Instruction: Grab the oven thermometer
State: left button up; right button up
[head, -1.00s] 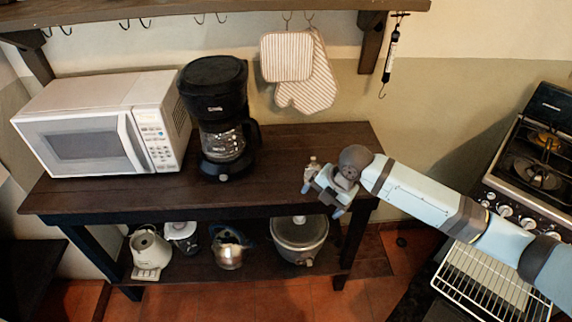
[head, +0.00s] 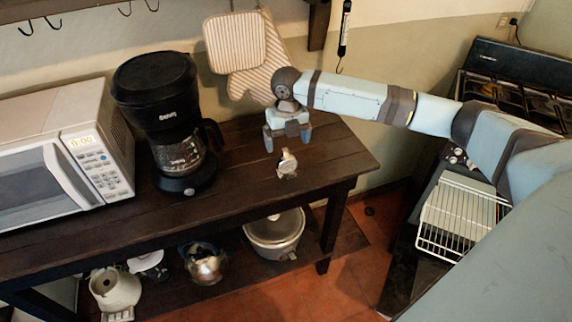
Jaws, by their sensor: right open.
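A small metallic, round-faced object that looks like the oven thermometer (head: 287,163) stands on the dark wooden table (head: 240,196), near its right end. My right gripper (head: 287,147) is above and just behind it in the head view, pointing down with its two fingers apart. The gripper is open and holds nothing. I cannot tell how large the gap is between the fingertips and the thermometer. My left gripper is not in view.
A black coffee maker (head: 165,110) and a white microwave (head: 68,150) stand left of the thermometer. Striped oven mitts (head: 238,45) hang behind my gripper. Pots and a kettle (head: 204,262) sit on the lower shelf. The stove (head: 485,85) is at right.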

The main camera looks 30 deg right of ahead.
aim_at(287, 152)
jog(key=f, duration=0.7)
jog(key=shift+w+d+f, duration=0.1)
jog(key=shift+w, duration=0.15)
jog(key=c, duration=1)
